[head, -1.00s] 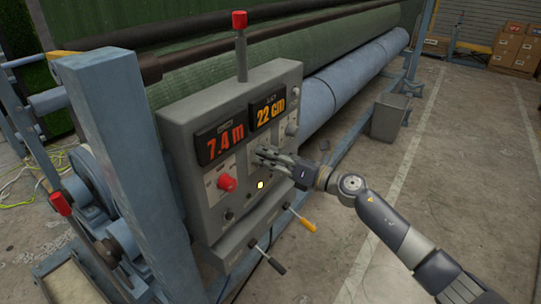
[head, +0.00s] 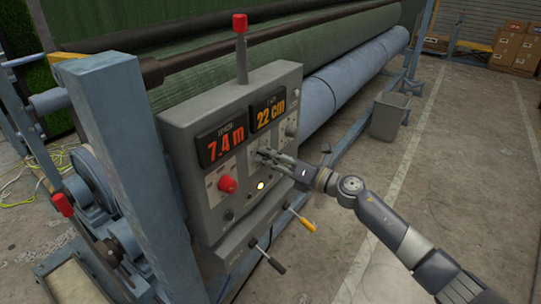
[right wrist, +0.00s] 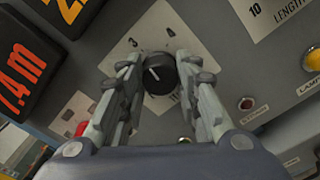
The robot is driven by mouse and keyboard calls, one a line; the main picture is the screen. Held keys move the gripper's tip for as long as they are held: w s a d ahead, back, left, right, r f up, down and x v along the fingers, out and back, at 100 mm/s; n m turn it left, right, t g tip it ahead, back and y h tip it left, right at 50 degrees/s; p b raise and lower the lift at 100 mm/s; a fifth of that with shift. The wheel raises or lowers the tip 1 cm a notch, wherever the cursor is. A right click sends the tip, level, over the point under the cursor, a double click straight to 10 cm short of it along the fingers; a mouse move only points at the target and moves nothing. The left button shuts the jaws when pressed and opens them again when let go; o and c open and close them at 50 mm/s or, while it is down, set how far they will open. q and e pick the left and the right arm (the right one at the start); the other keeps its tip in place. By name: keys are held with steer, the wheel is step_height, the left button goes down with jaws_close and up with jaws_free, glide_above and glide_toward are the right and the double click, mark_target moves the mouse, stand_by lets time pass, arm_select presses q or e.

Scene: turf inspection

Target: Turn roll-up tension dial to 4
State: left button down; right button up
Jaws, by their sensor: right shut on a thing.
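The tension dial (right wrist: 160,73) is a round black knob with a white pointer line, on a pale scale plate (right wrist: 150,32) on the grey control panel (head: 180,120). In the right wrist view the pointer tilts toward the upper left; the small scale marks are hard to read. My right gripper (head: 262,157) reaches the panel below the displays. In the right wrist view its two fingers (right wrist: 160,78) are shut on the dial, one on each side. In the head view the fingers mostly hide the dial. My left gripper is not in view.
The panel has a 7.4 m display (head: 221,145), a 22 cm display (head: 267,109), a red knob (head: 227,184), a lit yellow lamp (head: 261,185) and two levers below, one orange-tipped (head: 308,225). A grey bin (head: 388,117) stands behind on open concrete floor.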

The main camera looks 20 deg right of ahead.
steer(key=shift+m+p, duration=2.8)
steer(key=shift+m, duration=2.1)
steer(key=o, duration=1.1)
steer(key=shift+c, duration=0.2)
steer(key=v, duration=1.2)
steer(key=shift+d, duration=0.1)
